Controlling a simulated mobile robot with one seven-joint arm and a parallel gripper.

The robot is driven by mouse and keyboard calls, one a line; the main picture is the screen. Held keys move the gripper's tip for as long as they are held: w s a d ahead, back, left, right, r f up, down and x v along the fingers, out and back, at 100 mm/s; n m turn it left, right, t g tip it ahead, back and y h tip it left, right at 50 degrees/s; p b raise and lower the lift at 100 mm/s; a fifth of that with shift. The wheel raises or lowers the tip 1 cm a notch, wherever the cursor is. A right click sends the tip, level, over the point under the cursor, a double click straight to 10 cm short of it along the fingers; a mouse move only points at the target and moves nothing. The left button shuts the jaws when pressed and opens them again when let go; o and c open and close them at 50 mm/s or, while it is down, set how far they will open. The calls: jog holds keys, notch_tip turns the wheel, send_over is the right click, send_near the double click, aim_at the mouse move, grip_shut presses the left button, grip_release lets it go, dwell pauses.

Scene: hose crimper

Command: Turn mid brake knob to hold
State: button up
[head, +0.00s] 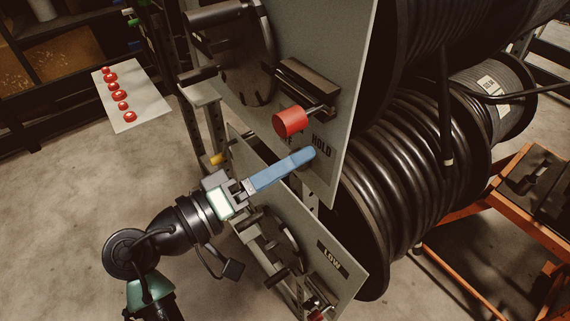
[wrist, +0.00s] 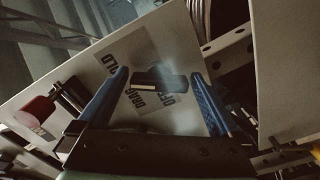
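The brake knob (wrist: 160,78) is a dark bar-shaped knob on a pale panel (wrist: 75,75). Around it in the wrist view are labels reading HOLD (wrist: 112,60), DRAG and OFF. The bar lies nearly level in that view; I cannot tell which label it points to. My gripper (wrist: 161,74) is open, with one blue finger on each side of the knob and a small gap showing on both sides. In the head view my gripper (head: 312,153) reaches the panel just below the HOLD label (head: 322,145), and the knob is hidden there behind the blue finger.
A red-ended handle (head: 289,121) sticks out close above my fingers. A lower panel (head: 334,256) marked LOW stands beneath. Large hose reels (head: 400,170) fill the space behind the panels. A board with several red buttons (head: 134,101) is at the left, over open floor.

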jog(key=v, duration=1.3)
